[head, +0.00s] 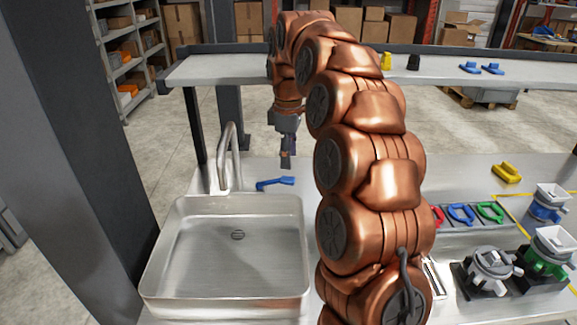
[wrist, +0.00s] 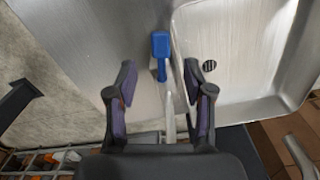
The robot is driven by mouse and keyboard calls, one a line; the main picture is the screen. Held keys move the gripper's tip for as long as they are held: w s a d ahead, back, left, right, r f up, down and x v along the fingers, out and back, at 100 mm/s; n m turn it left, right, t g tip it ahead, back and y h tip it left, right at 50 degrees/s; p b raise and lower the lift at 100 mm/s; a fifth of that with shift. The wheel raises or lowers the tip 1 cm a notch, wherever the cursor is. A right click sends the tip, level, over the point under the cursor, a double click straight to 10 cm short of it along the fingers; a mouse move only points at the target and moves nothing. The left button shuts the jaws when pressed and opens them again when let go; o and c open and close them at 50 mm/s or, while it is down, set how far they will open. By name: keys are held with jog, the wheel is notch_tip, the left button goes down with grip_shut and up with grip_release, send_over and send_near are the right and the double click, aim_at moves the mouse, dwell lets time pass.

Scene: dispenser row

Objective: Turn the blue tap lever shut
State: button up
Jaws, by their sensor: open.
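The blue tap lever (head: 275,182) lies beside the base of the steel tap (head: 229,155), at the back right of the sink (head: 160,270). In the head view its grip end points right. My gripper (head: 286,163) points down just above and behind the lever, with a small gap showing in the picture. In the wrist view the open, empty fingers of my gripper (wrist: 160,78) are spread to either side. The blue lever (wrist: 160,47) shows between and just beyond the fingertips. The tap's spout (wrist: 170,112) shows between the fingers. I cannot tell the exact height above the lever.
A raised shelf (head: 225,68) runs along the back, with small blue, yellow and black pieces on it. My arm hides the bench's middle. Coloured rings (head: 460,213), a yellow piece (head: 506,173) and dispensers (head: 547,250) stand at right. The bench around the lever is clear.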

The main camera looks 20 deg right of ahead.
jog(key=shift+r, duration=2.85)
jog(key=shift+c, duration=0.2)
